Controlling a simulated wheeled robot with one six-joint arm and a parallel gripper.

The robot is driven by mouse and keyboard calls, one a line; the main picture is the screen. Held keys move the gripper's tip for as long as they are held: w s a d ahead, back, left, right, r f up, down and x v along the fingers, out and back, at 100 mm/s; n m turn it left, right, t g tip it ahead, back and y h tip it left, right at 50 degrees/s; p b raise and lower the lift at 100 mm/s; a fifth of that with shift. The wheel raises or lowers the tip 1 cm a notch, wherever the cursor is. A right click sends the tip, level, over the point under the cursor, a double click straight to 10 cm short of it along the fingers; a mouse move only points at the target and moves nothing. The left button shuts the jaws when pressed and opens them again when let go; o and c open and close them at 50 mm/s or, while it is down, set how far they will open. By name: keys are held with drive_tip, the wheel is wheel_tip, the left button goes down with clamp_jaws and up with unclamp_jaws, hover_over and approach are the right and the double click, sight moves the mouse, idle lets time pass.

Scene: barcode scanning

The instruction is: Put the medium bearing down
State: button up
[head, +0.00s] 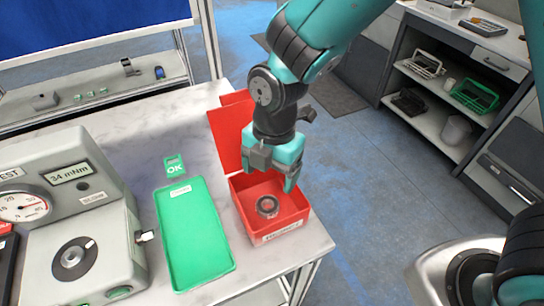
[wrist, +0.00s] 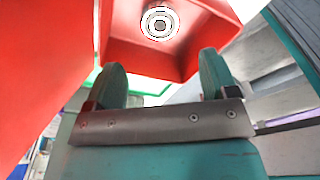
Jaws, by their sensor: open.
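The bearing (head: 267,206) is a dark metal ring lying on the floor of the red box (head: 305,214). It also shows in the wrist view (wrist: 160,23), beyond my fingertips and apart from them. My gripper (head: 277,177) is above the back part of the red box, pointing down into it. In the wrist view my two green fingers (wrist: 164,75) are spread wide with nothing between them. The box's raised red lid (head: 228,140) stands behind it, to the left of my gripper.
A green tray (head: 195,235) lies empty left of the red box, with a green OK card (head: 174,165) behind it. A test machine (head: 70,220) with a dial stands at the left. The red box sits near the right edge of the table (head: 140,140).

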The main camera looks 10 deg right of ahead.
drive_tip(key=s+d+r+m+y, duration=0.1)
drive_tip(key=s+d+r+m, duration=0.3)
drive_tip(key=r+m, duration=0.3)
drive_tip(key=s+d+r+m+t+y, duration=0.1)
drive_tip(key=s+d+r+m, duration=0.4)
drive_tip(key=m, duration=0.8)
wheel_tip(320, 180, up, 4)
drive_tip(key=shift+s+d+f+m+y, duration=0.2)
drive_tip(key=shift+s+m+y, duration=0.3)
drive_tip(key=shift+s, duration=0.65)
drive_tip(key=shift+c, duration=0.4)
